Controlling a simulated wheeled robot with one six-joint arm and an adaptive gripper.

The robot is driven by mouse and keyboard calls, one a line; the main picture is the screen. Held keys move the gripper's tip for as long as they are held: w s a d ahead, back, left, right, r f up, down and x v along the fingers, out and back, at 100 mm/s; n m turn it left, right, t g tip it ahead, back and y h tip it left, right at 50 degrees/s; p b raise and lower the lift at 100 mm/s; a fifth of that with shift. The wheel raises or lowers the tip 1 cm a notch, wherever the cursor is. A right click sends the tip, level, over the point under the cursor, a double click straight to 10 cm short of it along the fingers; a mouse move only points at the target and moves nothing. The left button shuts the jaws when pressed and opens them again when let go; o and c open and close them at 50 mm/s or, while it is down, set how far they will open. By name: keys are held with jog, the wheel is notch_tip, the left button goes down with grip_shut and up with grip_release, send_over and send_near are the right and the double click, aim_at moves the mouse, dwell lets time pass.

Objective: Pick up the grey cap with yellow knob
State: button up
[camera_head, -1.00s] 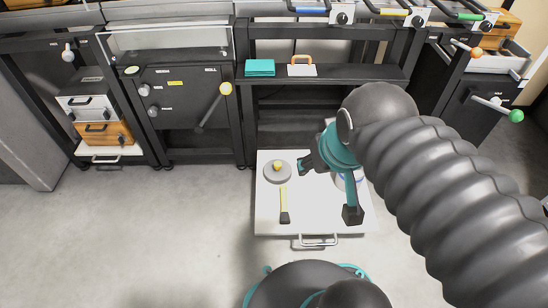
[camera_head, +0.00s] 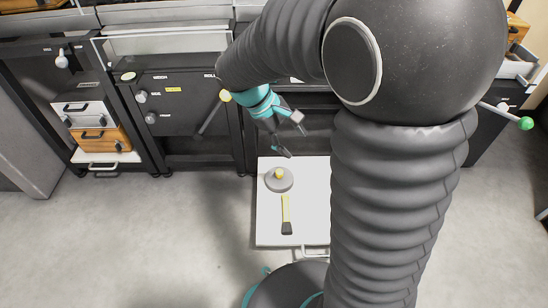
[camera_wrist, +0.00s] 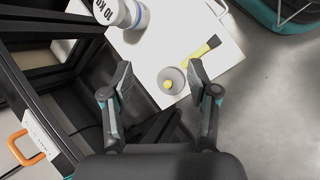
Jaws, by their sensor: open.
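The grey cap with yellow knob (camera_head: 279,180) lies on the white board (camera_head: 270,228), near its far left corner in the head view. In the wrist view the cap (camera_wrist: 171,81) shows between and beyond my fingertips. My gripper (camera_head: 291,138) is open and empty, above and just beyond the far edge of the board, apart from the cap. Its two fingers are spread in the wrist view (camera_wrist: 160,75).
A brush with a yellow handle (camera_head: 286,214) lies on the board near the cap. A white weight marked 10 KG (camera_wrist: 126,12) stands on the board in the wrist view. A dark rack frame (camera_wrist: 30,75) and an orange-handled item (camera_wrist: 25,146) are close by.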

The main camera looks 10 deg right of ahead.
jog(key=w+a+f+n+h, duration=0.3)
jog(key=w+f, duration=0.2)
jog(key=f, duration=0.2)
jog(key=w+a+f+n+h, duration=0.2)
jog(key=w+f+n+h, duration=0.1)
jog(key=w+f, duration=0.3)
jog(key=n+t+h, duration=0.5)
jog(key=n+t, duration=0.1)
jog(key=n, duration=0.2)
send_near(279, 172)
jog(key=x, duration=0.3)
jog(key=b+x, duration=0.1)
jog(key=shift+w+d+f, duration=0.35)
jog(key=shift+f, duration=0.05)
jog(key=shift+f+x, duration=0.2)
jog(key=shift+x, duration=2.45)
jog(key=shift+s, duration=0.2)
grip_shut()
jog(key=shift+r, duration=0.1)
